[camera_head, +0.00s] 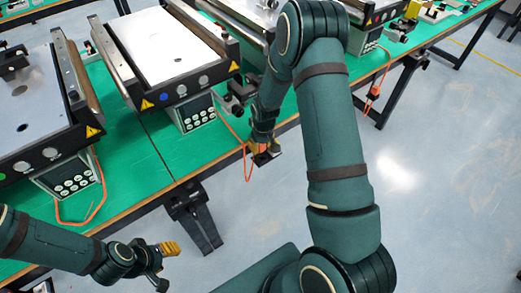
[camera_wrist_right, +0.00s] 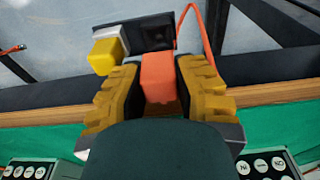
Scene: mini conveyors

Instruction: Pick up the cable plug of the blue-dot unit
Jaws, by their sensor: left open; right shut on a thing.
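The blue-dot unit (camera_head: 175,55) is the middle conveyor, with a blue dot (camera_head: 166,98) on its front and a white top. Its orange cable (camera_head: 229,128) runs from the keypad box (camera_head: 195,112) to my right gripper (camera_head: 262,148) at the table's front edge. In the right wrist view, the ridged yellow fingers of the right gripper (camera_wrist_right: 158,90) are shut on the orange cable plug (camera_wrist_right: 158,72). A black block (camera_wrist_right: 135,37) with a yellow piece sits just beyond it. My left gripper (camera_head: 166,264) is open and empty, low in front of the table.
Another unit (camera_head: 40,100) stands at left, its orange cable (camera_head: 85,215) looped on the green tabletop (camera_head: 140,165). Another orange plug (camera_head: 372,92) hangs off the table edge at right. A dark table leg (camera_head: 195,215) stands below. The floor (camera_head: 440,170) at right is clear.

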